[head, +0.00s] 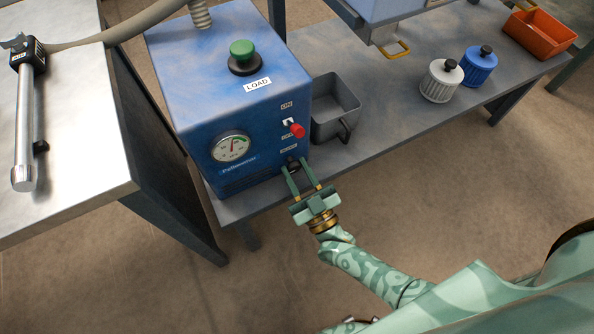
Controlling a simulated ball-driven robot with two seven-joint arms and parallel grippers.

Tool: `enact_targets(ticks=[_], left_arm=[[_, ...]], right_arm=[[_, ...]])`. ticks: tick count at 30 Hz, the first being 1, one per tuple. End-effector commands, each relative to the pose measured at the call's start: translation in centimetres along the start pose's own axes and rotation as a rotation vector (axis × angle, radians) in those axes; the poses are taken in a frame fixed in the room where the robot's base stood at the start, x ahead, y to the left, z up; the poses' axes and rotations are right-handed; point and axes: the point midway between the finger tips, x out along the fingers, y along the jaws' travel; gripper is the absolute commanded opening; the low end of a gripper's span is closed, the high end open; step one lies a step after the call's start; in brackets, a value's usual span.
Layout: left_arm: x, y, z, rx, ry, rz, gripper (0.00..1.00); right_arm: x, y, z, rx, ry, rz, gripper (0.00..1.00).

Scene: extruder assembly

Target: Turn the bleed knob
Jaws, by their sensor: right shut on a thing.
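The blue machine box (222,80) stands on the grey bench, with a gauge (231,147) and a red-tipped switch lever (297,130) on its front. The small dark bleed knob (293,165) sits low on the front face, below the lever. My right gripper (302,175) reaches up to it from below right. Its two fingers are on either side of the knob and shut on it. The fingers partly hide the knob, so its angle cannot be read. My left gripper is not in view.
A green LOAD button (242,54) tops the box. A grey open bin (335,108) stands close right of it. White (441,82) and blue (478,66) canisters and an orange tray (539,36) are farther right. A metal table (85,130) is at left.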

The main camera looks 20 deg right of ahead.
Motion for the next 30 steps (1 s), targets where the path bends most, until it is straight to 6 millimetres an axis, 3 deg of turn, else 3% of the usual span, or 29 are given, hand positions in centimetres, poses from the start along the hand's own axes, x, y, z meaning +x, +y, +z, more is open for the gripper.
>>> enact_targets(ticks=[5, 30], left_arm=[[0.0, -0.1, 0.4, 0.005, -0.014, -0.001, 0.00], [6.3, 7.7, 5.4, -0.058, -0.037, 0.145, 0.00]], right_arm=[[-0.3, 0.0, 0.1, -0.156, -0.009, -0.069, 0.08], [-0.2, 0.5, -0.2, -0.861, -0.006, -0.363, 0.08]])
